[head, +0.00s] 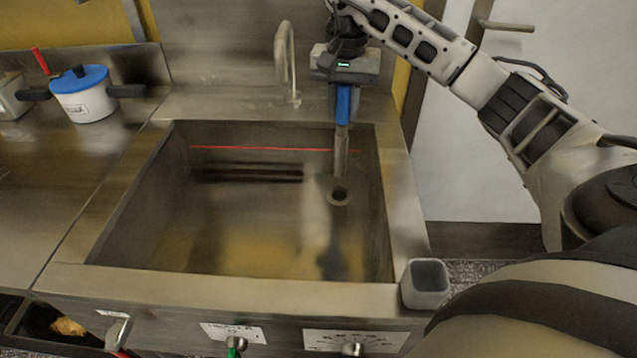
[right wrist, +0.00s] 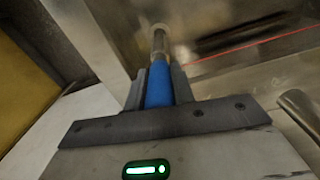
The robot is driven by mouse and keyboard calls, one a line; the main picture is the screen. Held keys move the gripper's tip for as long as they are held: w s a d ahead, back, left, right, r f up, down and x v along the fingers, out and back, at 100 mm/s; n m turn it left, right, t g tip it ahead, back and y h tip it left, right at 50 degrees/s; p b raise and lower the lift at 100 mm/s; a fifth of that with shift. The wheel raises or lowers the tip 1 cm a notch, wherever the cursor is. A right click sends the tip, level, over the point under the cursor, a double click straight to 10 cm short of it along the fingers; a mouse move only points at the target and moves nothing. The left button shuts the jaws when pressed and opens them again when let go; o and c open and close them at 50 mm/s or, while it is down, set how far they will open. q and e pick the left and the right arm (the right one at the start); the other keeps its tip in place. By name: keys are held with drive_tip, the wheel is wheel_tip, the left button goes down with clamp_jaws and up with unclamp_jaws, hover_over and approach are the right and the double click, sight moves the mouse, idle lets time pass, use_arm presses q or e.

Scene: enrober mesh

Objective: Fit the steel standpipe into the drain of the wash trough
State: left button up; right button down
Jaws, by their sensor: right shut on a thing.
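The steel standpipe (head: 341,150) hangs about upright over the back right of the wash trough (head: 412,205). My right gripper (head: 344,88) is shut on the pipe's blue upper part. In the right wrist view, the blue part (right wrist: 158,84) sits between the two fingers (right wrist: 157,92), and the steel end (right wrist: 158,45) points away. The round drain (head: 339,195) is in the trough floor. The pipe's lower end shows just above and behind the drain in the head view, apart from its ring; its exact height is unclear. My left gripper is out of view.
A faucet (head: 284,62) stands behind the trough, left of my right gripper. A red line (head: 260,149) runs along the trough's back wall. A grey cup (head: 425,283) stands at the front right corner. A white pot with a blue lid (head: 80,80) is on the left counter.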

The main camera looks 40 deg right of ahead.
sight(342, 148)
drive_tip(key=f, duration=0.4)
drive_tip(key=d+f, duration=0.1)
drive_tip(key=f, duration=0.1)
drive_tip(key=shift+w+f, duration=0.1)
drive_tip(key=shift+f+p, duration=0.3)
drive_tip(key=shift+f, duration=1.8)
drive_tip(key=shift+f, duration=0.2)
drive_tip(key=c, duration=1.2)
unclamp_jaws()
drive_tip(key=shift+a, duration=0.1)
wheel_tip(342, 148, up, 12)
drive_tip(key=shift+r+b, duration=0.25)
drive_tip(key=shift+b, duration=0.1)
